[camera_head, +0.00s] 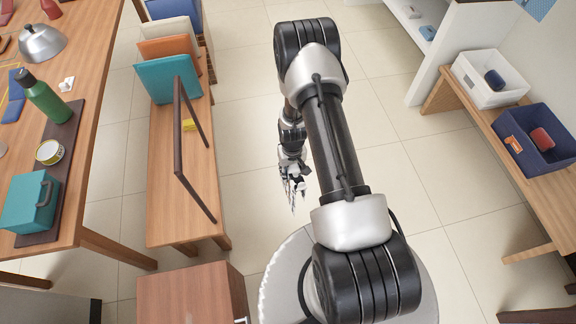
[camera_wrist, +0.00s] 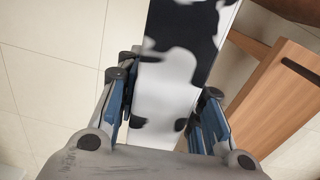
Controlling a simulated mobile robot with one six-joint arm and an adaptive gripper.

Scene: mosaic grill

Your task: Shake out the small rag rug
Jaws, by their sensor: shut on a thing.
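The small rag rug (camera_wrist: 165,95), white with black cow-like patches, lies between my fingers in the wrist view and runs off past the top edge. My gripper (camera_wrist: 167,88) is shut on it, with blue-lined fingers on either side. In the head view, my gripper (camera_head: 294,187) is over the tiled floor, right of the long wooden bench. The rug cannot be made out clearly there, and its far end is out of the wrist view.
Left is a table with a green bottle (camera_head: 43,97) and a teal box (camera_head: 29,203). At right, a bench holds a white bin (camera_head: 490,78) and a navy bin (camera_head: 538,138).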

